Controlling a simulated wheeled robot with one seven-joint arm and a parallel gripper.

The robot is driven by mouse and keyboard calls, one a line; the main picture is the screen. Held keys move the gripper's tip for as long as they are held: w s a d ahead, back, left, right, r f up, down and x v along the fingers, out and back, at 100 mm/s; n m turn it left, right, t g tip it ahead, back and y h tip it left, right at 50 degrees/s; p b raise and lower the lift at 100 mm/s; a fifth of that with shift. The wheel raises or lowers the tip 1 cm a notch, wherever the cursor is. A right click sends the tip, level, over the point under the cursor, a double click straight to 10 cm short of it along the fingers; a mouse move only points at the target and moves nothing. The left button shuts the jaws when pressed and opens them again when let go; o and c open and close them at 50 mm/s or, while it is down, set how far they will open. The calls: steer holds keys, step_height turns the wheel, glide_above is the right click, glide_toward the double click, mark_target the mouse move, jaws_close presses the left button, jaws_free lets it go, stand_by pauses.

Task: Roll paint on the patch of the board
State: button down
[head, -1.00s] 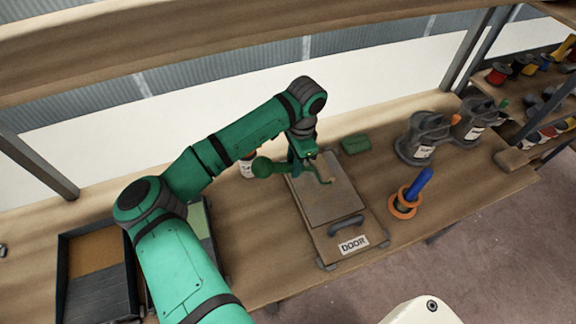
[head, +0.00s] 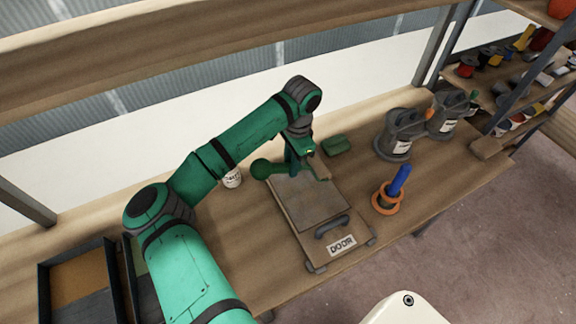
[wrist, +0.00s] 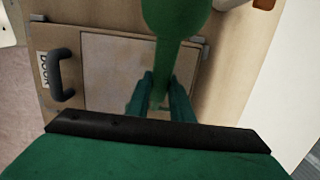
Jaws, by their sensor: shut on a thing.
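The board (head: 301,248), labelled DOOR and fitted with a dark handle, lies flat on the bench. Its paler square patch (head: 308,203) shows no clear paint colour; it also shows in the wrist view (wrist: 115,65). My gripper (head: 301,163) is above the patch's far edge, shut on the green handle of a paint roller (head: 262,168). The handle's rounded end points left in the head view and fills the top middle of the wrist view (wrist: 178,20). The tan roller sleeve (head: 320,168) is at the patch's far right corner; whether it touches is unclear.
A dark tray (head: 48,290) and a second, partly hidden tray with a green area (head: 139,258) are at left. A white can (head: 231,178) and green block (head: 336,145) stand behind. An orange ring with a blue handle (head: 386,200) and grey cans (head: 398,140) are at right.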

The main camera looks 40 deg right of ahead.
mark_target(274, 173)
steer(key=a, duration=0.1)
steer(key=w+a, duration=0.1)
steer(key=a, duration=0.1)
steer(key=shift+a+f, duration=0.1)
steer(key=shift+a, duration=0.85)
steer(key=shift+a, duration=0.15)
steer(key=shift+w+a, duration=0.1)
steer(key=shift+a, duration=0.1)
steer(key=shift+w+a, duration=0.2)
steer(key=shift+a, duration=0.7)
steer(key=shift+w+a, duration=0.2)
steer(key=shift+a, duration=0.7)
steer(key=shift+w, duration=0.1)
steer(key=shift+w+a, duration=0.2)
steer(key=shift+a, duration=0.55)
steer(key=shift+w+a, duration=0.2)
steer(key=shift+a, duration=0.6)
steer(key=shift+w+a, duration=0.2)
steer(key=shift+a, duration=0.55)
